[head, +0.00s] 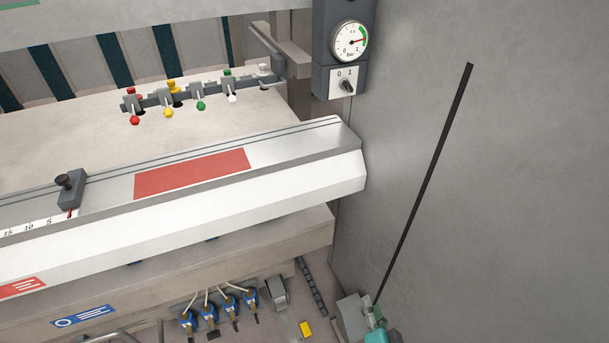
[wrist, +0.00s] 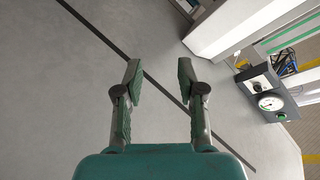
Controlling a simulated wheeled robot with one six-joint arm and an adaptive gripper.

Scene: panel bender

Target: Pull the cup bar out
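In the head view a dark bar (head: 152,101), which looks like the cup bar, lies across the pale table at the back. It carries small grey clamps and red, yellow, green and white knobs. Whether cups sit under it cannot be told. My gripper (wrist: 159,64) is open and empty in the wrist view, its two fingers well apart over grey surface. In the head view only part of my gripper (head: 372,318) shows at the bottom, right of the machine and far from the bar. The bar cannot be made out in the wrist view.
A white beam with a red patch (head: 192,173) runs in front of the bar. A gauge (head: 349,41) and a 0-1 switch (head: 345,84) are on a grey post at its right. Blue fittings (head: 208,313) sit below. Plain grey space with a dark strip (head: 425,182) lies to the right.

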